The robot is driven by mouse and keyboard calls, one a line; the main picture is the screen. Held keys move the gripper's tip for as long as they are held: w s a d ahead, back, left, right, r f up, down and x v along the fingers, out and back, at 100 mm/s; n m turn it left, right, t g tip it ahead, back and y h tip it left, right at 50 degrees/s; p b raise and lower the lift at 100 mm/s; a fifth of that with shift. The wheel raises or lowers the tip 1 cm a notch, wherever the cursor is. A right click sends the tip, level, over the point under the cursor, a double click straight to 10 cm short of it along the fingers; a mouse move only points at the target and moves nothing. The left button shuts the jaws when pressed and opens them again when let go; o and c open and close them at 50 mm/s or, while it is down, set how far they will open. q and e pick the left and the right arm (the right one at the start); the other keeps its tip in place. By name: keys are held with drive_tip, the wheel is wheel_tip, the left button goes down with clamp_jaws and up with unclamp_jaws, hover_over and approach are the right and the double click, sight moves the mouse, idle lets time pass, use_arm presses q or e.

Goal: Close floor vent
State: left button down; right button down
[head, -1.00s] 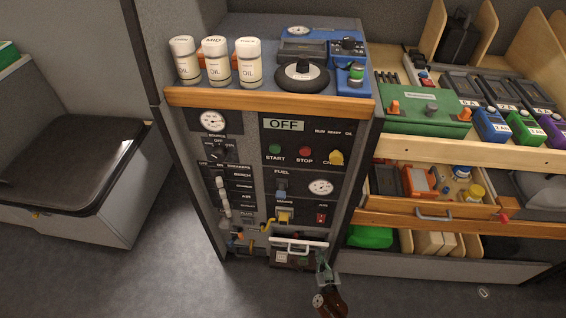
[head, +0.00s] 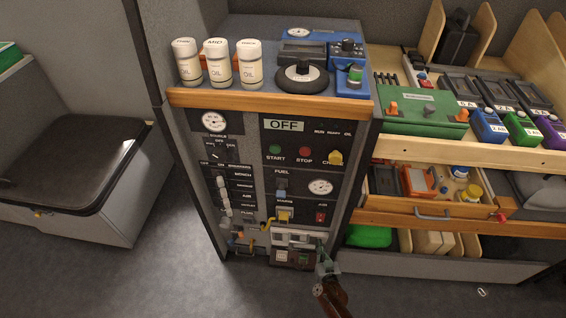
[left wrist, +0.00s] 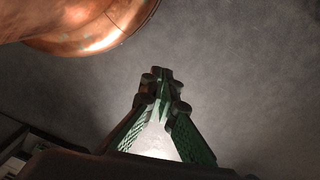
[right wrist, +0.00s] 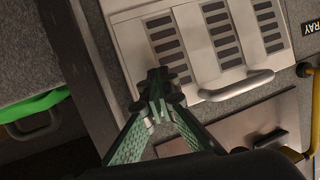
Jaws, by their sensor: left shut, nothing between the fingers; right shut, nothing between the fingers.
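The floor vent (head: 296,238) is a pale slotted flap low on the grey cabinet front. In the right wrist view the vent (right wrist: 190,48) shows rows of dark slots and a pale bar handle along its lower edge. It looks nearly flat with the cabinet face; I cannot tell whether it is fully flush. My right gripper (head: 321,246) is at the vent's right side. It is shut and empty, its tips (right wrist: 160,88) over the slots; contact is unclear. My left gripper (left wrist: 162,85) is shut and empty above bare floor, outside the head view.
A yellow hooked pipe (head: 265,224) and knobs sit left of the vent. A small dark panel (head: 293,257) lies below it. Right of the cabinet is a shelf unit with a drawer handle (head: 433,215) and a green item (head: 370,237).

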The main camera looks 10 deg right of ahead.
use_arm(q)
drive_tip(key=d, duration=0.2)
drive_tip(key=shift+d, duration=0.35)
use_arm(e)
drive_tip(key=shift+w, duration=0.1)
